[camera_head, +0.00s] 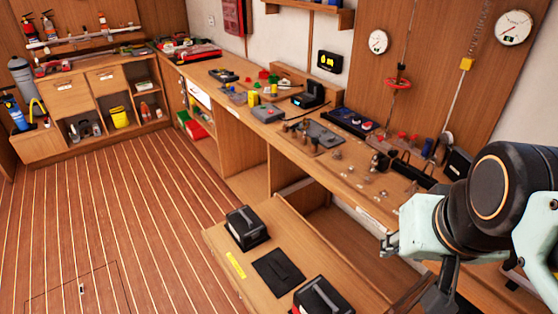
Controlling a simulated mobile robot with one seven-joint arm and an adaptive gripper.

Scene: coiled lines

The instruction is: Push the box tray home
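The box tray (297,238) is a flat wooden pull-out at the bottom middle, standing out from under the workbench over the floor. It bears a black box with a handle (246,228), a second black box (320,298) cut off by the lower edge, a flat black plate (278,271) between them and a yellow label (236,265). My gripper (412,270) is at the lower right, to the right of the tray and close to the bench front. It is seen partly behind my arm, and I cannot tell whether its fingers are apart. Nothing is visibly held.
The workbench (350,180) above carries several tools, small knobs and a black device (309,96). An open bay (345,245) lies behind the tray. The plank floor (110,220) to the left is clear. Cabinets (97,90) stand at the back left.

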